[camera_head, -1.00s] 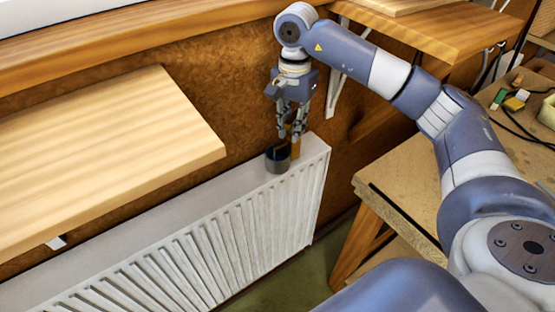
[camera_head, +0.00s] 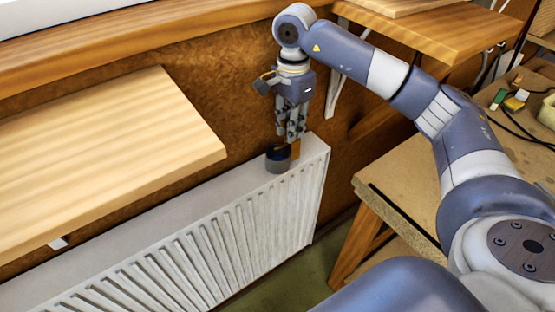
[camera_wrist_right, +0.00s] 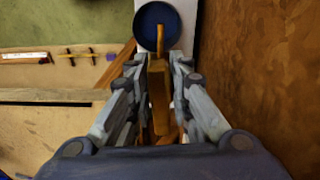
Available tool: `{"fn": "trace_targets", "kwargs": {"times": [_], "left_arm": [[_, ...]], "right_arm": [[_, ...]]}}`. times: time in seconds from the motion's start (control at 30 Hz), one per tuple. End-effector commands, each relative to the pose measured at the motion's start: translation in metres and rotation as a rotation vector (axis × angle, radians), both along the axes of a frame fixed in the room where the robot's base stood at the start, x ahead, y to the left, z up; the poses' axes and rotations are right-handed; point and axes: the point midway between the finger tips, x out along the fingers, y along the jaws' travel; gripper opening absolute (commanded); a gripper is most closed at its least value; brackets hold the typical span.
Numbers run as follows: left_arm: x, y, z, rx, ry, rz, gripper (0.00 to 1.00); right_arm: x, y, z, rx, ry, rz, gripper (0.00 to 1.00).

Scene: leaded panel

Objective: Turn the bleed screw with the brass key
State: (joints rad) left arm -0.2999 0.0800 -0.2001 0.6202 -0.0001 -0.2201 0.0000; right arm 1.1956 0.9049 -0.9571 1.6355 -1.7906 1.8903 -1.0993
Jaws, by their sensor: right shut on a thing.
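My right gripper (camera_head: 293,137) points down over the right end of the white radiator (camera_head: 318,150). It is shut on the brass key (camera_head: 295,150), a yellow-brown bar. In the right wrist view the brass key (camera_wrist_right: 158,85) lies between the two fingers (camera_wrist_right: 158,62), and a thin end of it reaches toward a dark round cup (camera_wrist_right: 150,15) with a blue inside. In the head view the dark cup (camera_head: 277,162) stands on the radiator's top, just left of the key. I cannot make out the bleed screw. My left gripper is not in view.
A wooden shelf (camera_head: 110,150) juts out over the radiator at left. Another shelf (camera_head: 440,35) is on the wall behind my right arm. A workbench (camera_head: 400,180) at right bears cables and small coloured blocks (camera_head: 515,102). The brown wall (camera_head: 235,70) is close behind the gripper.

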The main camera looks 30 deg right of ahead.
Motion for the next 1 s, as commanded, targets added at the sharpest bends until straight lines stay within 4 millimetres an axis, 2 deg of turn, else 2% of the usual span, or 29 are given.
{"fn": "trace_targets", "kwargs": {"times": [0.27,0.5,0.83,1.0], "left_arm": [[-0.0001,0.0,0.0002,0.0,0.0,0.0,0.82],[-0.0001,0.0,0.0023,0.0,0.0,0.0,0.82],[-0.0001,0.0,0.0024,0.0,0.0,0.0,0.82],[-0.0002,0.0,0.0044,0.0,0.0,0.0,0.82]], "right_arm": [[-0.0001,-0.0002,-0.0002,0.0,0.001,-0.014,0.0],[0.0011,0.0,-0.0001,0.0,0.001,-0.18,0.0],[0.0013,-0.0001,-0.0003,0.0,0.001,-0.209,0.0],[0.0022,-0.0001,-0.0001,0.0,0.002,-0.339,0.0]]}}
